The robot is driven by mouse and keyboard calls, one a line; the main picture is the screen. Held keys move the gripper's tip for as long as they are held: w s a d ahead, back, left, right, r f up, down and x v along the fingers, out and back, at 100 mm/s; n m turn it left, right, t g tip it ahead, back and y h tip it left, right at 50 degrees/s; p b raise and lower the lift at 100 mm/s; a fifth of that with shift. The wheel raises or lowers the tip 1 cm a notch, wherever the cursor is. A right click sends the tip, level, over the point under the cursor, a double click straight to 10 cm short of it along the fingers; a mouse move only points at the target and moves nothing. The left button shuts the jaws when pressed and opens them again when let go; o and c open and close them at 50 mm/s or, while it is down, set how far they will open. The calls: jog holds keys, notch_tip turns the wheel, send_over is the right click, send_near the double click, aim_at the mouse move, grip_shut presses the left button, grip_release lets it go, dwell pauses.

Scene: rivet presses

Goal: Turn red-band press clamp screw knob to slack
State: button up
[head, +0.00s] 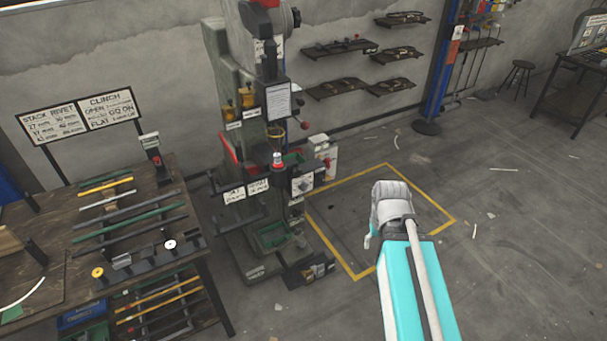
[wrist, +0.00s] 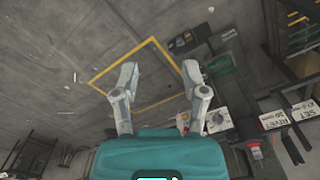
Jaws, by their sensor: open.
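The green-grey press (head: 228,100) stands against the wall in the head view. I cannot single out the clamp screw knob at this size. The wrist view shows part of the press side, with a white dial plate (wrist: 217,120) and a red-and-white part (wrist: 255,152) at lower right. My gripper (wrist: 159,75) is open and empty, its two fingers spread above the floor, to the left of the press parts in that view.
A workbench (head: 190,205) with bars and small fixtures stands left of the press. A yellow floor outline (head: 440,205) encloses clear floor right of it. Wall shelves (head: 340,47), a blue post (head: 437,75) and a stool (head: 517,72) stand farther back.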

jog(key=shift+d, duration=0.45)
jog(key=o, duration=0.4)
jog(key=shift+f, duration=0.1)
jog(key=shift+c, duration=0.2)
jog(key=shift+o, duration=0.6)
jog(key=shift+w+a+f, duration=0.15)
jog(key=shift+w, duration=0.05)
jog(key=w+a+f+m+t+y+b, duration=0.3)
jog(key=w+a+f+m+y+b, duration=0.15)
jog(key=w+a+b, duration=0.25)
jog(key=w+a+f+m+t+y+b, duration=0.35)
jog(key=w+a+m+b, duration=0.2)
jog(key=w+b, duration=0.25)
jog(key=w+a+f+m+t+y+b, duration=0.1)
jog(key=w+a+m+t+b, duration=0.1)
jog(key=w+m+t+b, duration=0.2)
jog(key=w+a+f+m+t+b, duration=0.2)
jog(key=w+m+b, duration=0.8)
jog(key=m, duration=0.6)
jog(key=shift+w+a+f+t+y+b, duration=0.3)
jog(key=shift+a+t+b, duration=0.35)
jog(key=shift+t, duration=0.6)
jog(key=shift+w+r, duration=0.1)
jog(key=shift+r, duration=0.05)
